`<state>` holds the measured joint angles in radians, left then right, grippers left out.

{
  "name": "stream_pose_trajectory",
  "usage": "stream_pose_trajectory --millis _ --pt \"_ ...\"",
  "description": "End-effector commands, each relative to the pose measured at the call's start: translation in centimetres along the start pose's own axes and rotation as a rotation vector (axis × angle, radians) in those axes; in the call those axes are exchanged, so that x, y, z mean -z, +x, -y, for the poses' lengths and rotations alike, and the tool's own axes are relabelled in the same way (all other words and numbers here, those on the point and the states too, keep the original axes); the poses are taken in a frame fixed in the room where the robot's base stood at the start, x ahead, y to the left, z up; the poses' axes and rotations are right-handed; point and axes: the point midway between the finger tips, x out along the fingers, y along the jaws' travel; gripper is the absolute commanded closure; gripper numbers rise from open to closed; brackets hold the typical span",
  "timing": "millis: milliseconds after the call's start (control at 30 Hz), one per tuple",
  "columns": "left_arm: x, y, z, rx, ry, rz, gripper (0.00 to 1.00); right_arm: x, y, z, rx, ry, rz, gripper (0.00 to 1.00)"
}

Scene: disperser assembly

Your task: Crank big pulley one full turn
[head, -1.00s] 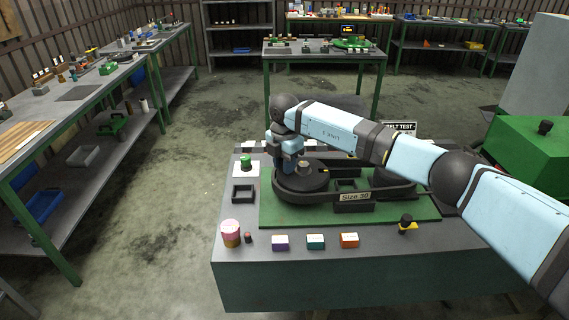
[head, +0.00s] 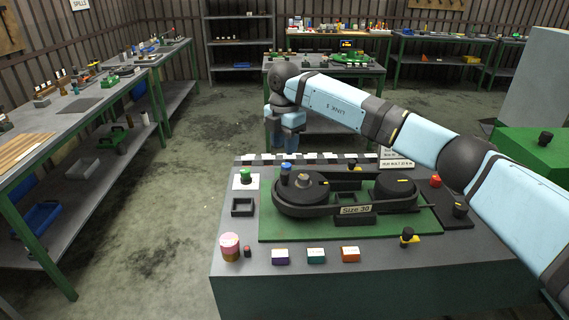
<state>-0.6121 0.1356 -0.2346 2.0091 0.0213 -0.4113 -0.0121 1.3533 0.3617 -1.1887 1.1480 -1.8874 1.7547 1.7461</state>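The big pulley (head: 310,193) is a black disc at the left end of the belt assembly on the green board (head: 345,231). A blue-topped knob (head: 285,169) stands near its far left rim, and a pale hub (head: 302,179) is at its centre. A black belt runs around it and the smaller pulley (head: 395,187) at the right. My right gripper (head: 284,150) hangs pointing down, above and beyond the big pulley, apart from the knob. Its fingers are too small and dim to tell their opening. My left gripper is not in view.
A "Size 30" label (head: 356,209) is on the front of the assembly. A green button (head: 246,175), a pink-topped jar (head: 229,246) and several coloured blocks (head: 316,256) sit around the board. A red-topped knob (head: 436,181) is at the right. My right arm spans above the table's far right.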

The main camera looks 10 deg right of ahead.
Motion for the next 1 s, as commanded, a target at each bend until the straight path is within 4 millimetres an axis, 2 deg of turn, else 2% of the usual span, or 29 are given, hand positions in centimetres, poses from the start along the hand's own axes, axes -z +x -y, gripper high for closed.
stream_pose_trajectory --millis 100,267,600,700,767,867,933,1000 --pt "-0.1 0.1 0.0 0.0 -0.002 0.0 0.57 0.0 -1.9 0.0 -0.001 0.0 0.0 0.63" --pt "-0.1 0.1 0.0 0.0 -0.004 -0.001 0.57 0.0 -3.2 0.0 0.0 0.001 0.0 0.63" --pt "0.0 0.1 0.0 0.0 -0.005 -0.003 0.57 0.0 -3.5 0.0 0.001 0.0 -0.001 0.63" --pt "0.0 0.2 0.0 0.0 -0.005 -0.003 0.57 0.8 -2.8 -0.2 -0.015 -0.022 -0.026 0.63" --pt "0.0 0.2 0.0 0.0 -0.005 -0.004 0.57 2.2 -1.7 -0.5 -0.044 -0.061 -0.075 0.63" --pt "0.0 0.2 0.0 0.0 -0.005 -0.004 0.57 6.8 1.1 -1.3 -0.145 -0.172 -0.226 0.63" --pt "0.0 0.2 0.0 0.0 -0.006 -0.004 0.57 11.5 3.1 -1.8 -0.265 -0.264 -0.386 0.63" --pt "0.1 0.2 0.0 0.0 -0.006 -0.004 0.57 16.5 4.1 -1.9 -0.42 -0.338 -0.571 0.63"
